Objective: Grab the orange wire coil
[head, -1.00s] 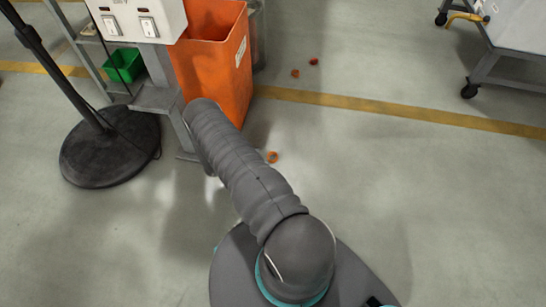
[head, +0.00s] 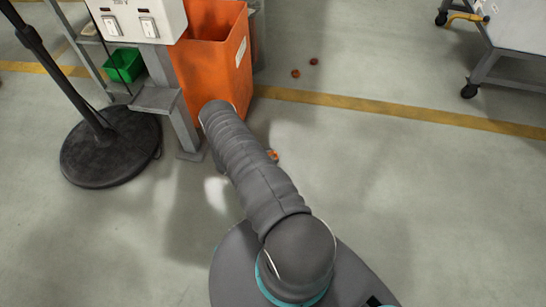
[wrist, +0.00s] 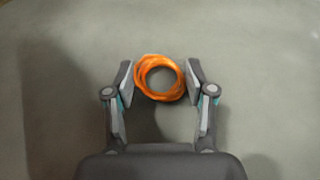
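The orange wire coil (wrist: 141,83) is a ring lying on the grey floor in the wrist view. My gripper (wrist: 160,75) is open, with one finger on each side of the coil. A small gap shows on the right and the left fingertip is very near the coil; I cannot tell whether it touches. In the head view the coil (head: 274,154) is partly hidden behind my arm, and my gripper is hidden there.
An orange bin (head: 213,70) stands beyond my arm, beside a metal stand (head: 184,130). A black round base (head: 105,155) with a pole is at left. Two small reddish pieces (head: 295,73) lie on the floor. A wheeled cart (head: 505,60) is at upper right. The floor at right is clear.

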